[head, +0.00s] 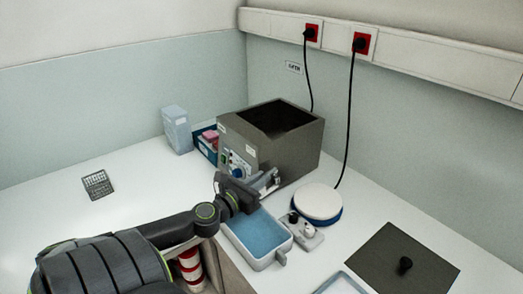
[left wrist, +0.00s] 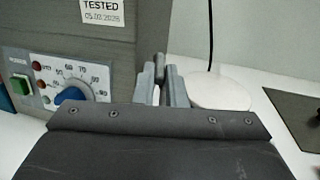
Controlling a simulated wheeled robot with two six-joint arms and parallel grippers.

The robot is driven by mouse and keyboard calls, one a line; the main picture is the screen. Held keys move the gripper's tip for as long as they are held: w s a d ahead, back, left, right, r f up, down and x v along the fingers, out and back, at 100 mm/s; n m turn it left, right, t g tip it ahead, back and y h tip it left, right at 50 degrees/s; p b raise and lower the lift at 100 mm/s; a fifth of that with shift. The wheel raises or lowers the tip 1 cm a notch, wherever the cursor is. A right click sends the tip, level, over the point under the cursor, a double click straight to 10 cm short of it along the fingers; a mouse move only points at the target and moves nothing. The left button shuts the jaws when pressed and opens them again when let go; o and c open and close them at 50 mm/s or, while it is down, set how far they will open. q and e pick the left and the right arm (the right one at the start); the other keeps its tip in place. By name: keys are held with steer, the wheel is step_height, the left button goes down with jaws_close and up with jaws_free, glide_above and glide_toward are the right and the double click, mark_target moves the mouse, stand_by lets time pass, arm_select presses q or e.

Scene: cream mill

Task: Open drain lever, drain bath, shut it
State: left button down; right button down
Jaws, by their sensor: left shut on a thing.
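The bath (head: 230,130) is a dark grey box with an open top. Its inside is dark, so I cannot tell the water level. Its front panel has a blue temperature dial (left wrist: 72,96) and a green switch (left wrist: 20,85). My left gripper (head: 268,181) is at the lower right of the bath's front. In the left wrist view its two fingers are closed on the drain lever (left wrist: 160,64), a small grey upright piece between them. Most of the lever is hidden, and its open or shut position cannot be told. My right gripper is not in view.
A pale tray with a blue inside (head: 257,238) stands below the gripper. A white round-topped device (head: 318,201) and a small grey device (head: 307,236) stand to the right. A dark plate with a knob (head: 405,264) lies at front right. The left counter is mostly clear.

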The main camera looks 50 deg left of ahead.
arm_select(q)
steer(key=shift+a+m+h+b, duration=0.2)
steer(key=shift+m+h+b, duration=0.15)
steer(key=shift+h, duration=0.25)
steer(key=shift+a, duration=0.1)
steer(key=c, duration=1.5)
jaws_free()
